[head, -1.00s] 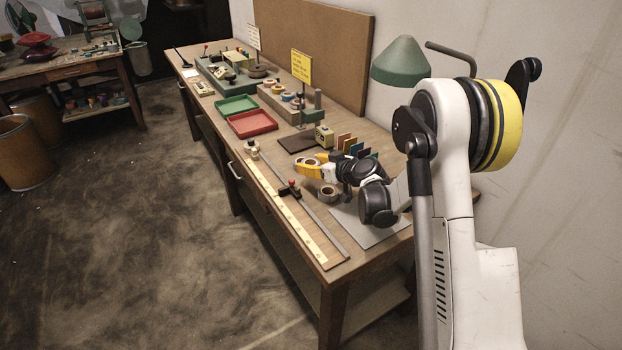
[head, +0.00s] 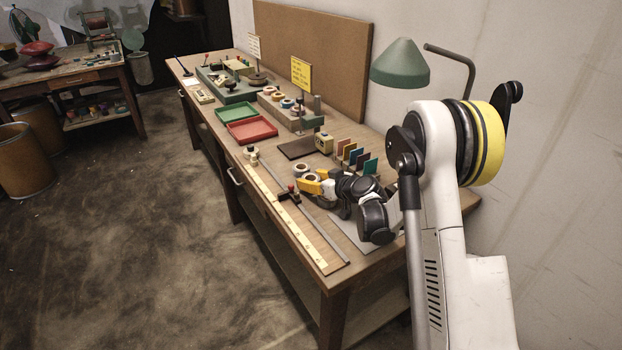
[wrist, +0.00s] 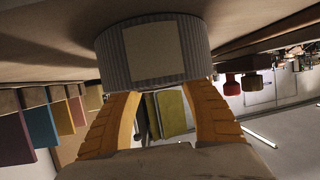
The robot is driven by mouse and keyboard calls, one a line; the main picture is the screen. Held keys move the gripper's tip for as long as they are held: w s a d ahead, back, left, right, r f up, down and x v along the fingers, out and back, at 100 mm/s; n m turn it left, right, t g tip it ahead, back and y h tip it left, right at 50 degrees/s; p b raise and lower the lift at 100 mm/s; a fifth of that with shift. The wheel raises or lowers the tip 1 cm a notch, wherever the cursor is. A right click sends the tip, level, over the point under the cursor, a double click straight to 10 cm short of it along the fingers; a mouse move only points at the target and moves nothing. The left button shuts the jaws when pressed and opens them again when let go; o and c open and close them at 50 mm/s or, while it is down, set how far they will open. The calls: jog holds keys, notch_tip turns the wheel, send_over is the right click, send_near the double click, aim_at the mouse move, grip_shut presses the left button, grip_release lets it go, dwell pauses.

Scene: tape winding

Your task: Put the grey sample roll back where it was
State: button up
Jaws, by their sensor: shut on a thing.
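The grey sample roll (wrist: 155,52) fills the top middle of the wrist view. It has a ribbed grey side with a plain beige label facing the camera. My gripper (wrist: 160,95) is shut on it, with one yellow finger at each side. In the head view my gripper (head: 314,184) is low over the near right part of the workbench (head: 262,190), beside the long steel rule. Pale rolls (head: 303,168) show right at its fingers; I cannot tell there which one is held. Whether the held roll touches the bench is unclear.
Coloured sample cards (head: 355,155) stand behind my gripper. A dark mat (head: 298,147), red tray (head: 251,130) and green tray (head: 236,108) lie farther left. A green lamp (head: 400,64) hangs behind my arm.

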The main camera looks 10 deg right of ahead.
jog(key=o, duration=1)
jog(key=shift+s+a+f, duration=0.1)
jog(key=shift+s+f, duration=0.15)
jog(key=shift+f, duration=0.35)
jog(key=shift+c, duration=0.2)
jog(key=shift+r, duration=0.1)
jog(key=shift+w+r, duration=0.1)
jog(key=shift+r, duration=0.15)
jog(key=p+v, duration=0.1)
jog(key=v, duration=0.3)
jog(key=p+v, duration=0.2)
jog(key=v, duration=0.2)
jog(key=r+p+v, duration=0.1)
jog(key=v, duration=0.3)
jog(key=shift+w+p, duration=0.25)
jog(key=shift+p, duration=0.05)
jog(key=s+a+r+m+g+h, duration=0.25)
jog(key=s+a+r, duration=0.35)
jog(key=s+r, duration=0.55)
jog(key=s+d+r+m+g+h, duration=0.1)
jog(key=s+m+g+h, duration=0.1)
jog(key=s, duration=1.8)
jog(key=shift+s+d+r+m+g+h, duration=0.25)
jog(key=shift+m+g+h, duration=0.15)
jog(key=shift+h, duration=0.25)
